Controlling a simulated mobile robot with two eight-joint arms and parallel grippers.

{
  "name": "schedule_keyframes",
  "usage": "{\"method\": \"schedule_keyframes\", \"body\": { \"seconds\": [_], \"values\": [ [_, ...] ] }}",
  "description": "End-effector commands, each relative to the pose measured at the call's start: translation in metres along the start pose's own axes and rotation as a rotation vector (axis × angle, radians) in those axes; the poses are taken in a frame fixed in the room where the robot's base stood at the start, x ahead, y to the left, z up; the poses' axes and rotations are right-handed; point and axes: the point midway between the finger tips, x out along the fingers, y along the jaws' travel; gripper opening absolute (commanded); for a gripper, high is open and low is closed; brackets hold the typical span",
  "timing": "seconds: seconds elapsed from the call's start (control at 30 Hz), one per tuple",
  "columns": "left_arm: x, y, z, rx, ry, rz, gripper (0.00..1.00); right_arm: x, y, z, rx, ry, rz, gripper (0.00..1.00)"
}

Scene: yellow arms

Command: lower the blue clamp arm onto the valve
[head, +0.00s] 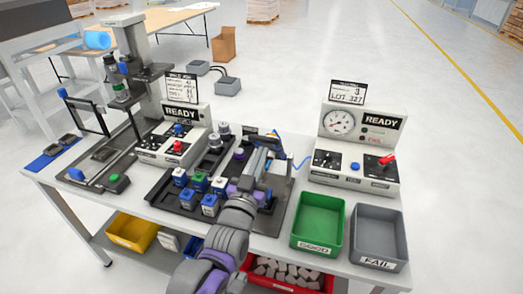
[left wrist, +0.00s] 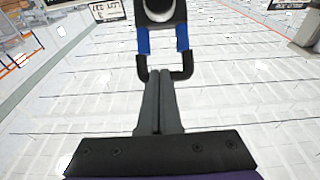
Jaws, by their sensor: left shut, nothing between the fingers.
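The blue clamp arm (left wrist: 183,40) shows at the top of the left wrist view as two blue bars joined by a black U-shaped handle (left wrist: 166,77). In the head view a bit of blue (head: 276,134) shows just beyond my left gripper (head: 264,152). In the left wrist view my left gripper (left wrist: 160,73) is shut and empty, its fingertips at the handle's lower bar; I cannot tell whether they touch it. A dark part with a pale round face (left wrist: 160,8) is at the top edge. The valve under the clamp cannot be made out. My right gripper is not in view.
A dark tray of small blue-topped blocks (head: 180,176) lies left of my arm. A control box (head: 176,146) stands behind it; a gauge box (head: 355,165) stands right. Green (head: 318,222) and grey (head: 378,232) bins sit at the front right.

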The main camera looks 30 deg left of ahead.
Motion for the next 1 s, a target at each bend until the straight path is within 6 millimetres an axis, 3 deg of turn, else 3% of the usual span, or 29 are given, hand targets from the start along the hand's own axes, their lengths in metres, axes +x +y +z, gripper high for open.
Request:
{"method": "schedule_keyframes", "body": {
  "seconds": [0.03, 0.13, 1.0],
  "values": [
    [-0.012, 0.000, 0.019, 0.000, 0.038, 0.001, 0.00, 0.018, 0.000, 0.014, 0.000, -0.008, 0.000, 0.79],
    [-0.023, 0.000, 0.030, 0.000, 0.113, 0.000, 0.00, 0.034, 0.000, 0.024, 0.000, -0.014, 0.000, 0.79],
    [-0.023, 0.000, 0.023, 0.000, 0.131, -0.001, 0.00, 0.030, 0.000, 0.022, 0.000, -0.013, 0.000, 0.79]
  ]
}}
